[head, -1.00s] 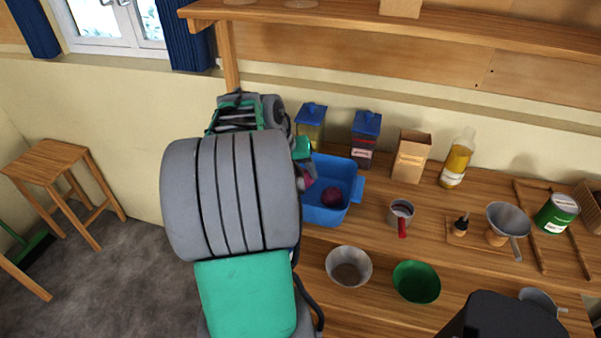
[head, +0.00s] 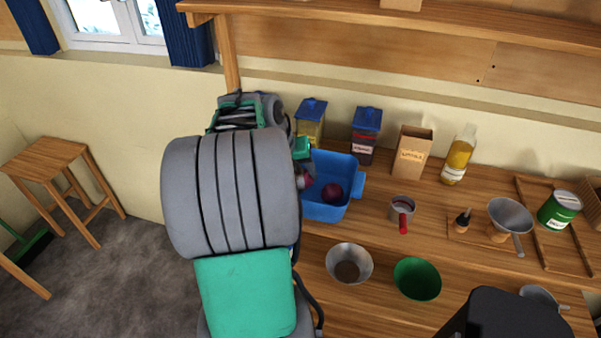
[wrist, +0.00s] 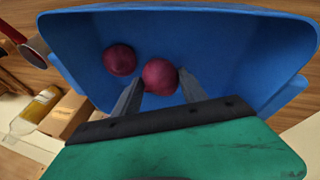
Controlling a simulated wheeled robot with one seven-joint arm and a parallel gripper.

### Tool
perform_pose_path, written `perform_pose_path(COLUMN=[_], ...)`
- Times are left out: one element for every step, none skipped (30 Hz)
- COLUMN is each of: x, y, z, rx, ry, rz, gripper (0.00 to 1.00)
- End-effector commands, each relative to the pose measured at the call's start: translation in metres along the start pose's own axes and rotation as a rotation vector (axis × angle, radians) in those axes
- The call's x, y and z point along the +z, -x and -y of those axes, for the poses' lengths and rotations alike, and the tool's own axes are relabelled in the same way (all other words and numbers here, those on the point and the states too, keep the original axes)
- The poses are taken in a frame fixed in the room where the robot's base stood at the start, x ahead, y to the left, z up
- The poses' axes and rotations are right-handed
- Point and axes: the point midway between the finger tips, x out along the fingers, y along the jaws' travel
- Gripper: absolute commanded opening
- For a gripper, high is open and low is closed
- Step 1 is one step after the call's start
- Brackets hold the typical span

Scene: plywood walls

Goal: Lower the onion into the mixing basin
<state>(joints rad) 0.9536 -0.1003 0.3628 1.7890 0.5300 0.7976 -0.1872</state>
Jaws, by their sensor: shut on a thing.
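The blue mixing basin (head: 328,209) stands on the wooden worktop against the wall; my arm hides its left side in the head view. My gripper (wrist: 161,78) is shut on a dark red onion (wrist: 160,75), held between its two fingertips over the basin's inside. This onion shows partly in the head view (head: 307,182), beside my wrist. A second red onion (wrist: 119,60) lies on the basin floor, apart from the held one; it also shows in the head view (head: 331,192). I cannot tell whether the held onion touches the floor.
A bottle (head: 459,157), a red-handled cup (head: 401,211), a grey bowl (head: 349,262) and a green bowl (head: 417,279) are further right or nearer. A shelf (head: 420,22) runs above.

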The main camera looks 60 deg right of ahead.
Motion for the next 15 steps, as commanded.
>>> perform_pose_path(x=[0.0003, 0.0004, 0.0005, 0.0007, 0.0008, 0.0010, 0.0011, 0.0012, 0.0014, 0.0015, 0.0016, 0.0018, 0.0019, 0.0020, 0.0022], y=[-0.0011, -0.0015, -0.0021, -0.0025, -0.0029, -0.0035, -0.0039, -0.0043, -0.0048, -0.0053, -0.0057, -0.0062, -0.0066, -0.0070, -0.0076], z=[0.0003, 0.0005, 0.0006, 0.0008, 0.0009, 0.0011, 0.0012, 0.0013, 0.0015, 0.0016, 0.0018, 0.0019, 0.0021, 0.0022, 0.0024], rx=[0.000, 0.000, 0.000, 0.000, 0.000, 0.000, 0.000, 0.000, 0.000, 0.000, 0.000, 0.000, 0.000, 0.000, 0.000], ry=[0.000, 0.000, 0.000, 0.000, 0.000, 0.000, 0.000, 0.000, 0.000, 0.000, 0.000, 0.000, 0.000, 0.000, 0.000], rz=[0.000, 0.000, 0.000, 0.000, 0.000, 0.000, 0.000, 0.000, 0.000, 0.000, -0.001, -0.001, -0.001, -0.001, -0.001], gripper=[0.05, 0.05, 0.05, 0.05, 0.05, 0.05, 0.05, 0.05, 0.05, 0.05, 0.05, 0.05, 0.05, 0.05, 0.05])
